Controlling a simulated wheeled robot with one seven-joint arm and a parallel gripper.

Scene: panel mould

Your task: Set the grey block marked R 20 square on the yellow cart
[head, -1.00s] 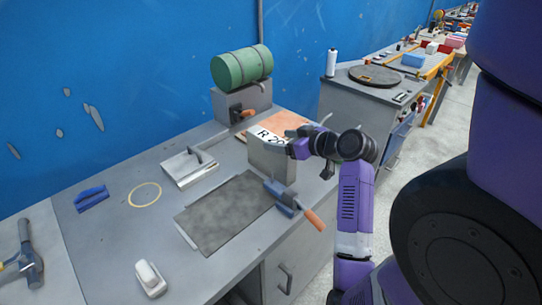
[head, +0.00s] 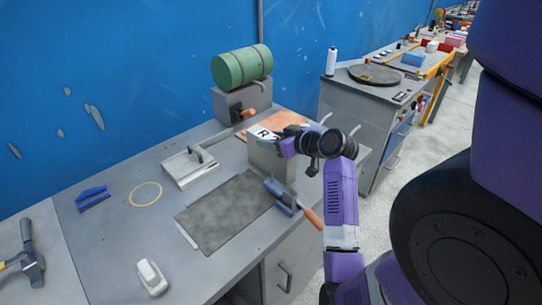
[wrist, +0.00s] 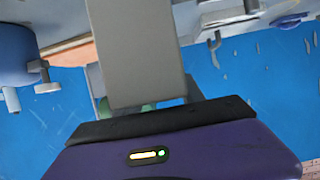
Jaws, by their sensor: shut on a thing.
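The grey block (head: 266,160) stands upright at the right part of the grey bench, its white label showing an R and the rest covered by my gripper. My gripper (head: 286,142) is shut on the block near its top right side. In the wrist view the grey block (wrist: 137,50) reaches up from the dark gripper edge. I cannot tell whether its base touches the bench. A yellow-orange framed unit (head: 437,72) stands far back on the right; I cannot tell whether it is the yellow cart.
A dark grey slab (head: 225,212) and an orange-handled tool (head: 285,198) lie before the block. An orange board (head: 285,121) lies behind it. A grey cabinet with a round plate (head: 374,75) stands to the right.

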